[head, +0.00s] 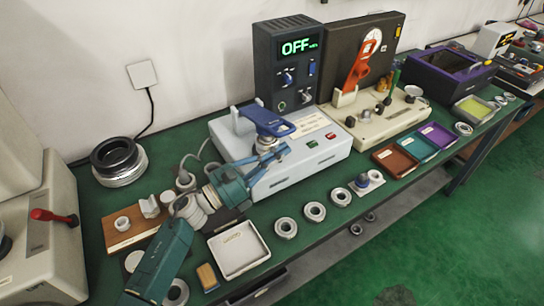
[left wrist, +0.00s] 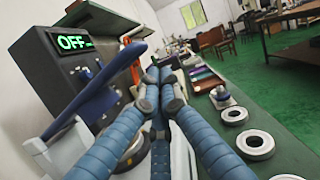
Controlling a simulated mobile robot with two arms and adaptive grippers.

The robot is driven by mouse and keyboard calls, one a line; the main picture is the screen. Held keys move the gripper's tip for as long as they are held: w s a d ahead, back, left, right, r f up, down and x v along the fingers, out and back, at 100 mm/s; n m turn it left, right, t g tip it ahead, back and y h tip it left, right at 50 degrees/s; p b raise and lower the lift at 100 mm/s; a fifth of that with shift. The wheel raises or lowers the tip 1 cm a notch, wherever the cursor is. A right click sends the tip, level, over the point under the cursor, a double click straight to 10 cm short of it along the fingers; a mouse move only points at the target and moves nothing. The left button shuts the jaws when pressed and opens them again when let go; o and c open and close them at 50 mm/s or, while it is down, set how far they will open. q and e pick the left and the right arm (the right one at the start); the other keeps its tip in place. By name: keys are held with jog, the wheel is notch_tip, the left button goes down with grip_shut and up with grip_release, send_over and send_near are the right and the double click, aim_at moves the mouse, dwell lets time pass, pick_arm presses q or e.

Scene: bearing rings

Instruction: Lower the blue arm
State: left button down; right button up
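The blue arm (head: 270,123) is on the white tester box (head: 318,162), under the dark display unit reading OFF (head: 298,46). In the left wrist view the blue arm (left wrist: 92,92) slants upward to the right, its far end raised above the box. My left gripper (head: 272,165), with blue-teal fingers, is over the front left of the box, just below the blue arm in the picture and apart from it. In the left wrist view its fingertips (left wrist: 153,75) come together with nothing seen between them. A round metal part (left wrist: 133,152) shows partly behind the fingers. My right gripper is not in view.
Several bearing rings (head: 314,211) lie along the bench's front edge. A second tester with a red arm (head: 358,66) stands to the right, with coloured trays (head: 395,161) in front. A wooden block (head: 207,276) lies at the front.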

pick_arm(q)
jog(key=shift+a+r, duration=0.1)
jog(key=shift+r, duration=0.55)
